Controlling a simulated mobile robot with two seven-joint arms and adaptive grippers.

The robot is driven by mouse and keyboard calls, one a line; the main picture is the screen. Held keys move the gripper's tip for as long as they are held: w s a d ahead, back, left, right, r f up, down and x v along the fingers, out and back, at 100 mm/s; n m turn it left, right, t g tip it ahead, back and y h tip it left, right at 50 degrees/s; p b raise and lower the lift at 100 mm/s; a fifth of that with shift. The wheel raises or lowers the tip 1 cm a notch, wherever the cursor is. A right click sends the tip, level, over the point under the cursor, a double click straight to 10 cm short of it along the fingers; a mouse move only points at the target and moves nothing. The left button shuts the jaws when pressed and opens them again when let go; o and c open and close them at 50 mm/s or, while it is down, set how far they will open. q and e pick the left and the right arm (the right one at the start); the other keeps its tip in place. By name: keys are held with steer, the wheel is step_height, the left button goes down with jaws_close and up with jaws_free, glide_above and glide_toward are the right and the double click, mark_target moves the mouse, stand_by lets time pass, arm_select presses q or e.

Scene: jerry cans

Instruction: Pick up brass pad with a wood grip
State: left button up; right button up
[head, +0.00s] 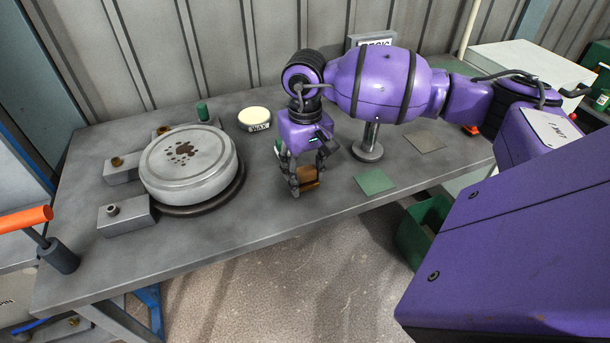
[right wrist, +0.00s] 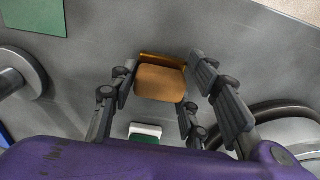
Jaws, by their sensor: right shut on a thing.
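The brass pad with a wood grip (head: 309,179) is at the front middle of the grey table. In the right wrist view its brown wood grip (right wrist: 160,84) faces the camera, with a brass edge showing beyond it. My right gripper (head: 306,185) points down and is shut on the pad, with fingers on both sides of it. I cannot tell whether the pad touches the table. My left gripper is out of view.
A round grey lid (head: 188,165) sits on the left of the grey table (head: 245,215). A wax tin (head: 254,118) stands behind it. A metal post (head: 369,145), green square (head: 375,182) and grey-brown square (head: 424,142) are to the right. A green-and-white block (right wrist: 145,132) is close by.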

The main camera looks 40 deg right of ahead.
step_height(320, 180, up, 3)
steer(key=shift+f, duration=0.15)
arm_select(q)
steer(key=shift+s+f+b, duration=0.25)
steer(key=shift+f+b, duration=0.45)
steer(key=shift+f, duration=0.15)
arm_select(e)
steer(key=s+a+r, duration=0.6)
steer(key=s+r, duration=0.3)
steer(key=s, duration=0.3)
steer(key=shift+s+r, duration=0.3)
steer(key=shift+s, duration=0.1)
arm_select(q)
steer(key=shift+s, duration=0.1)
